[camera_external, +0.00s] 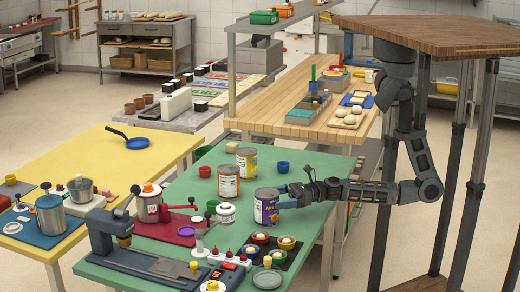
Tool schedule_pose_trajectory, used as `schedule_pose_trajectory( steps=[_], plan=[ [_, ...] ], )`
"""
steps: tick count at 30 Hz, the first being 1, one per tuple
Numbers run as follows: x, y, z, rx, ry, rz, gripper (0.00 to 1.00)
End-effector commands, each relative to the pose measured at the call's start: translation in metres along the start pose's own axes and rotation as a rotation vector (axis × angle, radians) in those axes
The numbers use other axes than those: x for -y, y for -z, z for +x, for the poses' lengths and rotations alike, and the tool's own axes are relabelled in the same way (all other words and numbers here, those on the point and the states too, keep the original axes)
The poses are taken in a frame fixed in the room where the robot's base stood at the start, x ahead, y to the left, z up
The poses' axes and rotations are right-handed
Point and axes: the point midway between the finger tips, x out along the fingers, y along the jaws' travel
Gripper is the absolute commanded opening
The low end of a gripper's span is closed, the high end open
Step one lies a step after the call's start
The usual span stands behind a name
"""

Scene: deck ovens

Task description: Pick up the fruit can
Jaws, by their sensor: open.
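Three large cans with metal lids stand upright on the green table (180,193). One has a purple label (265,207), one an orange-and-white label (228,182), and one a yellow label (246,161). The print is too small to read, so I cannot tell from it which is the fruit can. My gripper (282,196) reaches in from the right, low over the table. It is open, with its fingertips at the right side of the purple can. I cannot tell whether they touch it or reach around it.
In front of the purple can is a dark tray with small bowls (261,238). A white jar (225,212) and a red-and-white canister (150,203) stand to its left. A wooden counter (330,120) lies behind.

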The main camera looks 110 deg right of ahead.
Motion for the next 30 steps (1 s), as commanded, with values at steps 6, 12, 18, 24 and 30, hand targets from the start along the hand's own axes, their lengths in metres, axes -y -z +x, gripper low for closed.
schedule_pose_trajectory(
  steps=[6, 12, 18, 24, 30],
  plan=[
    [0.0, -0.004, 0.032, 0.002, 0.001, 0.0, 1.0],
    [-0.001, -0.002, 0.043, 0.0, 0.0, 0.0, 1.0],
    [-0.001, -0.001, 0.042, 0.0, 0.0, 0.0, 0.97],
    [-0.001, -0.002, 0.042, 0.0, 0.0, 0.0, 0.78],
    [-0.001, -0.002, 0.042, 0.0, 0.0, 0.0, 0.59]
  ],
)
